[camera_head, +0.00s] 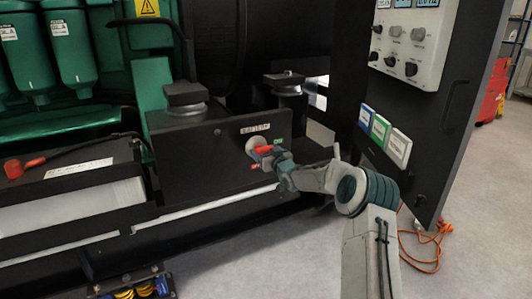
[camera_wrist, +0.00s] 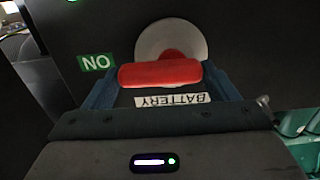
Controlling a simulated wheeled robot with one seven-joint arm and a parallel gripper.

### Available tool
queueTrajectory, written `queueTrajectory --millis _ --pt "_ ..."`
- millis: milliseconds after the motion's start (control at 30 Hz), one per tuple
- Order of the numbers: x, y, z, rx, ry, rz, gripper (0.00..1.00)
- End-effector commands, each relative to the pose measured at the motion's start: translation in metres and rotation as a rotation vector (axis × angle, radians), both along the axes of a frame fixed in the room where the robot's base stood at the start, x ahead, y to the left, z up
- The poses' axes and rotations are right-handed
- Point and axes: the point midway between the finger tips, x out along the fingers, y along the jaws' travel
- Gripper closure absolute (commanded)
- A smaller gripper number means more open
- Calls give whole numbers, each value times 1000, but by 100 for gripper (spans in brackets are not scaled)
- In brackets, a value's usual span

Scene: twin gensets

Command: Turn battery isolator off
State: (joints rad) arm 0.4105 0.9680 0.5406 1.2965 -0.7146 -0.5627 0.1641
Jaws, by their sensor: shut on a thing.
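The battery isolator has a red handle (camera_head: 264,149) on a pale round base (camera_head: 252,145), on the front of a black box (camera_head: 205,160) under a BATTERY label (camera_head: 255,129). A green ON label (camera_head: 280,141) is to its right and a small red label (camera_head: 255,166) is below left. In the wrist view the red handle (camera_wrist: 160,74) lies nearly level, its left end near the upside-down ON label (camera_wrist: 96,63). My gripper (camera_head: 272,157) is shut on the handle; its blue fingers (camera_wrist: 162,82) sit at the handle's two ends. The wrist view does not show the red label.
An open black panel door (camera_head: 440,110) with switches stands close to the right of my arm. A black tray (camera_head: 70,190) with a red-ended cable (camera_head: 25,165) is at the left. An orange cable (camera_head: 430,240) lies on the floor at the right.

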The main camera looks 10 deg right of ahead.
Motion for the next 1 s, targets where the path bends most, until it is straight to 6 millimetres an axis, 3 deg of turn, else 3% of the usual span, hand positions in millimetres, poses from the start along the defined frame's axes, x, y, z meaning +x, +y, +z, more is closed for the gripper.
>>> queueTrajectory --millis 367,1000 --pt "0 0 0 108 35 1 43" --pt "-1 2 -10 658 216 0 43"
